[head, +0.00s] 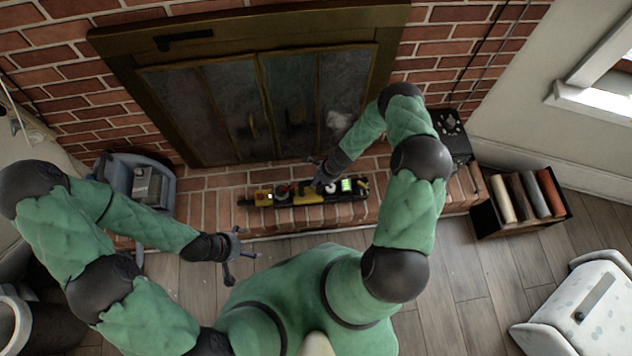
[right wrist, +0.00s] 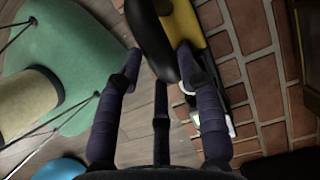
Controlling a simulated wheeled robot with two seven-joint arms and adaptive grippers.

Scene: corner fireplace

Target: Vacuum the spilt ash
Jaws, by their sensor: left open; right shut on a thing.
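A long yellow-and-black device (head: 312,198), which looks like the vacuum, lies along the brick hearth with a bright green panel near its right end. My right gripper (head: 318,180) is at its middle, shut on it. In the right wrist view the device's black and yellow body (right wrist: 165,40) shows between and beyond the dark fingers (right wrist: 160,70); the exact contact is hard to see. My left gripper (head: 240,256) is open and empty, over the floor in front of the hearth. I cannot clearly make out the ash; only faint pale specks show on the floor.
The fireplace doors (head: 275,105) are behind the hearth (head: 225,183). A grey-blue bin (head: 125,170) stands left. A black box (head: 452,140) and a crate of rolls (head: 485,215) stand right, with a white speckled box (head: 575,315) nearer. The wooden floor (head: 470,265) between is largely clear.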

